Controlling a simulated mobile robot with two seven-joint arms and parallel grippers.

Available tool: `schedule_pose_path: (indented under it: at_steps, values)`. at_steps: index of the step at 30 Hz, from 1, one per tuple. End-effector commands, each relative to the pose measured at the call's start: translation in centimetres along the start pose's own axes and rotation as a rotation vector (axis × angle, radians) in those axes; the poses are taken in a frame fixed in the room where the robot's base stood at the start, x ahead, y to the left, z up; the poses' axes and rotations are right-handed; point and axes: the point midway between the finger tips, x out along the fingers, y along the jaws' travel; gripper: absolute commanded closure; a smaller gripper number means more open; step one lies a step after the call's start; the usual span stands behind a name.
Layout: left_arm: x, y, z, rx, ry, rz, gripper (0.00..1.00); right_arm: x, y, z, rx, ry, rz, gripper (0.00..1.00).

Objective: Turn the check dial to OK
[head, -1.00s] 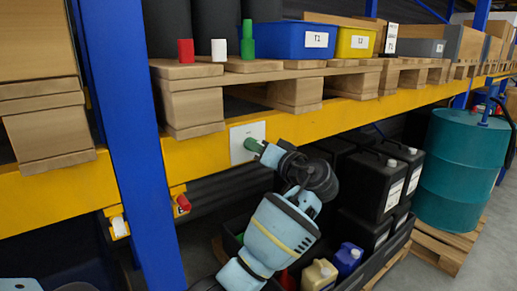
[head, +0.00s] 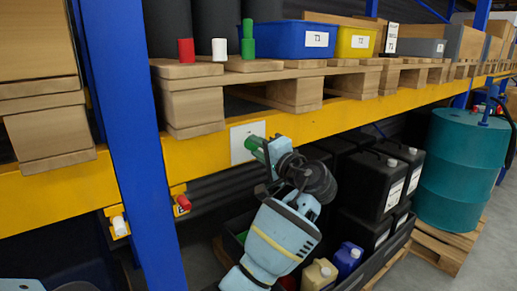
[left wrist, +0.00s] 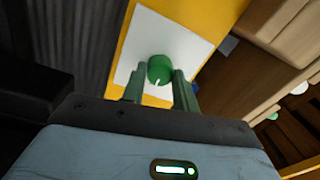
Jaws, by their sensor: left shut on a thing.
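The plate is fixed to the yellow shelf beam; in the head view the dial (head: 253,143) shows partly past my fingers. My left gripper (left wrist: 160,86) is shut on the dial, one finger on each side of it. In the head view the left gripper (head: 263,149) reaches up to the plate from below right. No OK lettering is readable. My right gripper is not in view.
Above the beam (head: 330,122), pallets carry red, white and green cylinders, a blue bin (head: 285,40) and a yellow bin (head: 352,43). A blue upright (head: 140,150) stands left. Black canisters (head: 385,178) and a teal drum (head: 460,165) stand right of my arm.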

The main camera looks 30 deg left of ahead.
Motion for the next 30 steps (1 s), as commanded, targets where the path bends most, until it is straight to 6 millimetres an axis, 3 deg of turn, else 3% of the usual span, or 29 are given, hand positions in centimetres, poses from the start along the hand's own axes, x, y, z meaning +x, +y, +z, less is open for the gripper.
schedule_pose_path:
  at_steps: [18, 19, 23, 30]
  values:
    - [-0.04, -0.11, -0.07, 0.041, 0.005, -0.002, 0.93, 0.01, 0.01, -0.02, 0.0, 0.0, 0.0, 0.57]
    - [-0.04, -0.12, -0.08, 0.041, 0.005, -0.002, 0.68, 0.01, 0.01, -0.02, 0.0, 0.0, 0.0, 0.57]
    - [-0.03, -0.09, -0.06, 0.04, 0.004, -0.001, 0.51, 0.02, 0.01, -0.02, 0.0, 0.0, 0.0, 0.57]
    - [-0.01, -0.03, -0.03, 0.04, 0.003, 0.0, 0.49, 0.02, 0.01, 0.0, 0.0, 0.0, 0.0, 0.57]
